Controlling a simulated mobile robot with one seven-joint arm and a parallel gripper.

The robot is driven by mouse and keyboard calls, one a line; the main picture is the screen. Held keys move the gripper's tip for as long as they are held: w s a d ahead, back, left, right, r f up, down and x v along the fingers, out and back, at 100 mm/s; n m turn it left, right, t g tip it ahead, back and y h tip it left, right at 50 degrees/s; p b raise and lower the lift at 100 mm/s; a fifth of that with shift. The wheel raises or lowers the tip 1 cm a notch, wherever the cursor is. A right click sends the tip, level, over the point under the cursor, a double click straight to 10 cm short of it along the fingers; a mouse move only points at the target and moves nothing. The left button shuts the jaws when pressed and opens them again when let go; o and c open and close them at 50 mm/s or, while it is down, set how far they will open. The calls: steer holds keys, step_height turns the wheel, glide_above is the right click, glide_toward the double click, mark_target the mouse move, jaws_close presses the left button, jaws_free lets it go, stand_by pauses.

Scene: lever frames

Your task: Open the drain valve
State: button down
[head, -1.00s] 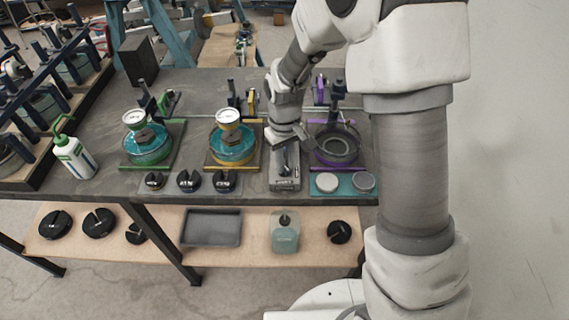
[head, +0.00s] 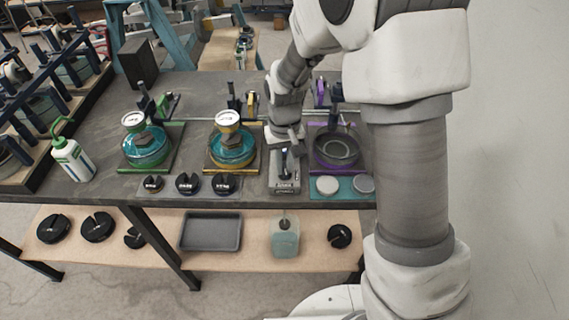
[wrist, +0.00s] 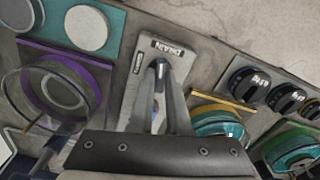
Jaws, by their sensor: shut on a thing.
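The drain valve is a grey metal block (head: 285,187) at the front edge of the bench, between the yellow and purple stations. In the wrist view its plate (wrist: 178,47) reads DRAIN. A small dark lever tip (wrist: 160,68) stands up from the plate. My gripper (wrist: 161,85) is shut on this lever, its two long fingers closing on it from either side. In the head view my gripper (head: 286,150) is over the block and hides part of the lever. The lever's lower part and pivot are hidden by the fingers.
The purple-framed dish (head: 336,150) stands close on the right, with pale discs on a teal mat (head: 345,195) in front. The yellow-framed teal dish (head: 231,151) is close on the left. A green-capped bottle (head: 72,158) stands far left.

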steer(key=c, duration=0.9)
jaws_free()
steer(key=shift+r, duration=0.1)
step_height(320, 180, up, 17)
steer(key=shift+r+p, duration=0.15)
steer(key=shift+p, duration=0.25)
steer(key=s+d+r+t, duration=0.2)
steer(key=s+d, duration=0.2)
steer(key=s, duration=0.2)
steer(key=s+d+r+m+t, duration=0.1)
steer(key=s+d+r, duration=0.1)
steer(key=s+d, duration=0.2)
steer(key=s+d+r+m+t, duration=0.1)
steer(key=s+d, duration=0.3)
steer(key=s, duration=0.4)
steer(key=shift+s+d+r+t, duration=0.25)
steer(key=shift+s+r+t, duration=0.15)
steer(key=shift+r+t, duration=0.4)
